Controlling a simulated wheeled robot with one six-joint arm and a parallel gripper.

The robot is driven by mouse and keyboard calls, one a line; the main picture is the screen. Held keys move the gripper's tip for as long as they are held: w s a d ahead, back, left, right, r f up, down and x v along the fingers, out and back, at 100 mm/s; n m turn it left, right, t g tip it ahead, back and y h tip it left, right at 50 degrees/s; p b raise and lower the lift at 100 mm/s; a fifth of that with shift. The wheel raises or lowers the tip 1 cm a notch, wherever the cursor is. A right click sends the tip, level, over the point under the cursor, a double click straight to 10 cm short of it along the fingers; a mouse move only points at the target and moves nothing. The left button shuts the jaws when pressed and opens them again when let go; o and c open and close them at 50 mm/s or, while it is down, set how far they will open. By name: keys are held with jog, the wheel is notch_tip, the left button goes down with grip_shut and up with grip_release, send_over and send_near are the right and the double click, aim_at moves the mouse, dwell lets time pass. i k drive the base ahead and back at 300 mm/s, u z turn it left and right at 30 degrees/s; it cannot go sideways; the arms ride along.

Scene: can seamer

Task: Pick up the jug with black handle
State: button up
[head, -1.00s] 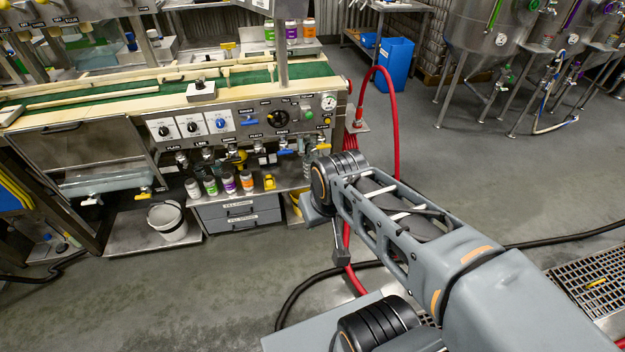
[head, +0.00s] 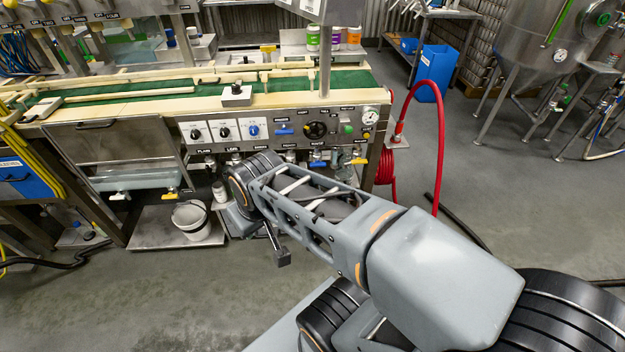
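I cannot make out a jug with a black handle for sure. A white bucket-like vessel (head: 197,221) with a thin handle stands upright on a low metal platform under the machine, left of my arm. My gripper (head: 282,258) hangs at the end of my arm, in front of the machine's base and to the right of the vessel, apart from it. Only a small dark part of it shows, so its fingers cannot be told apart.
The canning machine (head: 290,112) with its green belt and knobs spans the left and middle. A red hose (head: 440,150) loops at its right end. A blue bin (head: 433,72) and steel tanks (head: 545,40) stand behind right. Grey floor is open in front and right.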

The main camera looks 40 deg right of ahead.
aim_at(345, 176)
jog(key=i, duration=0.85)
jog(key=z, duration=0.9)
jog(key=i, duration=0.55)
jog(key=z, duration=0.6)
